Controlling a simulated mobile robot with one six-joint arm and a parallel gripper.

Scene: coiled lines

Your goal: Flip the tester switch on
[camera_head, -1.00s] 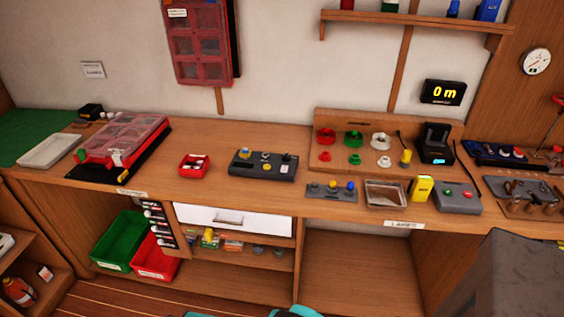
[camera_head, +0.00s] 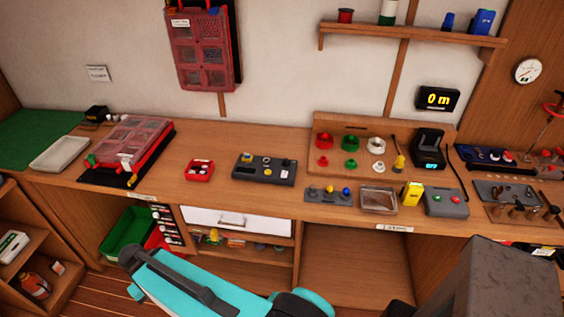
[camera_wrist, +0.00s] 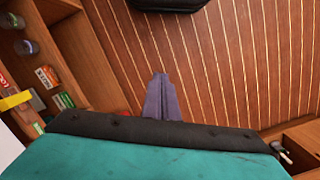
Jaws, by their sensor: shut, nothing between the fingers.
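A dark grey box (camera_head: 264,169) with small knobs and a pale switch-like part on top stands mid-bench, right of a small red tray. A smaller grey box (camera_head: 446,203) with red and green buttons is further right. I cannot tell by label which one is the tester, and the switch position is too small to read. My gripper (camera_wrist: 160,78) shows in the wrist view, shut and empty, over the plank floor. It is well apart from both boxes. In the head view my teal arm crosses the bottom, below the bench front; its fingers cannot be made out there.
The bench also holds a red-lidded organiser (camera_head: 130,150), a small red tray (camera_head: 199,170), a clear tray (camera_head: 379,200) and a wooden rack (camera_head: 340,130) with coloured spools. Bare wood lies between the organiser and red tray.

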